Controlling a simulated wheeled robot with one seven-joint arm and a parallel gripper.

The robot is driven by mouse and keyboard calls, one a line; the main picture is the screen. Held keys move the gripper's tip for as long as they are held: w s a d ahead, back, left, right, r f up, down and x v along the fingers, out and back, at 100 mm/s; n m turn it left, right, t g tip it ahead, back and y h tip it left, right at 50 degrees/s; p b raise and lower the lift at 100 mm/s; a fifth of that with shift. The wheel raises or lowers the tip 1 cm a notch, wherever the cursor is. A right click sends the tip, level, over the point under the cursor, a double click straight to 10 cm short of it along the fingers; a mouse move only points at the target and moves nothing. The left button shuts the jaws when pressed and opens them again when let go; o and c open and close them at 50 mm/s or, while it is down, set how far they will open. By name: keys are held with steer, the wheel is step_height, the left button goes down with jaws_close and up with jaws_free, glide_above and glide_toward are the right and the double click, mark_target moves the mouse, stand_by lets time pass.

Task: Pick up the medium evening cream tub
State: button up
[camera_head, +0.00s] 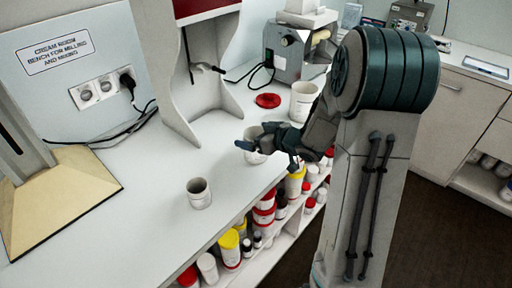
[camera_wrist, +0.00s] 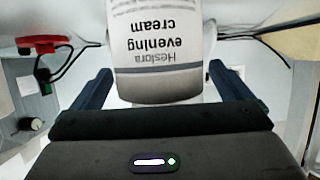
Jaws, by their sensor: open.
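A white, open-topped tub (camera_head: 254,157) of middle size stands on the bench, partly hidden by my gripper (camera_head: 267,153). In the wrist view a tub (camera_wrist: 158,55) with a grey band and the upside-down words "Heslora evening cream" lies between the two dark fingers of my gripper (camera_wrist: 158,88). The fingers are open, one on each side of the tub, with a gap visible at least on the left. Its far end is cut off by the picture's edge. A smaller tub (camera_head: 199,193) stands to the left and nearer, and a larger tub (camera_head: 303,101) stands behind to the right.
A red lid (camera_head: 268,100) lies on the bench (camera_head: 130,220) behind the middle tub. A grey mill machine (camera_head: 295,52) stands at the back. A white upright panel (camera_head: 165,75) rises behind the tubs. Shelves below the bench edge hold several jars (camera_head: 229,249). The front left bench is clear.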

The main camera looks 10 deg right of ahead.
steer(key=c, duration=1.3)
steer(key=shift+r, duration=0.1)
